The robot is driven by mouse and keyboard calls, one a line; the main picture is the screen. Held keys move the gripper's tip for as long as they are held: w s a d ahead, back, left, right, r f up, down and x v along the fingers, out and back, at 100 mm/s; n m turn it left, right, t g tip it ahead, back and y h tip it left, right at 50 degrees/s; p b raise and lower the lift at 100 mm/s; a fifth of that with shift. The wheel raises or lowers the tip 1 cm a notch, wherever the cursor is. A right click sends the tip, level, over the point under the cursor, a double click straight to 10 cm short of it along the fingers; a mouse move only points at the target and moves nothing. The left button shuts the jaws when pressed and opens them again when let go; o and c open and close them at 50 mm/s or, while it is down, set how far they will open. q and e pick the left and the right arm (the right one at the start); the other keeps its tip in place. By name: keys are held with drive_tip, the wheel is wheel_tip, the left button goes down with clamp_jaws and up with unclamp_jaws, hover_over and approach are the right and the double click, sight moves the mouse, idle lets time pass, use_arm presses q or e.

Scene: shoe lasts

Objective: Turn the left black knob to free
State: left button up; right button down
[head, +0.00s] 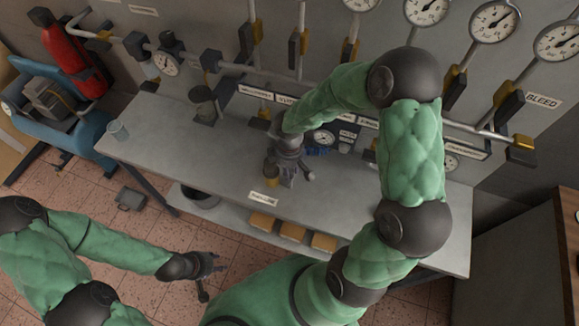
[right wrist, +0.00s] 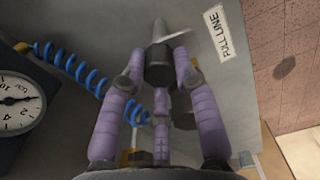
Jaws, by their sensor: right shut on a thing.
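My right gripper (head: 290,172) is low over the grey bench, near its middle. In the right wrist view its purple fingers close around a black cylindrical knob (right wrist: 158,66), with a pale metal piece (right wrist: 165,34) just beyond it. I cannot tell the knob's setting, and no free mark on it is readable. The arm hides much of the area around it in the head view. Another dark rounded part (right wrist: 184,120) shows partly behind the fingers. My left gripper (head: 207,265) hangs over the tiled floor, away from the bench; its finger opening is too small to judge.
A PULL LINE label (right wrist: 225,33) lies beside the held knob. A gauge (right wrist: 17,104) and a blue coiled hose (right wrist: 88,72) are close on the left. Pipes with yellow-and-black handles (head: 349,49) line the wall.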

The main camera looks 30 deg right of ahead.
sight(290, 170)
drive_tip(key=shift+n+p, duration=0.3)
drive_tip(key=shift+n, duration=0.6)
drive_tip(key=c, duration=1.2)
unclamp_jaws()
drive_tip(key=shift+r, duration=0.15)
wheel_tip(290, 170, up, 12)
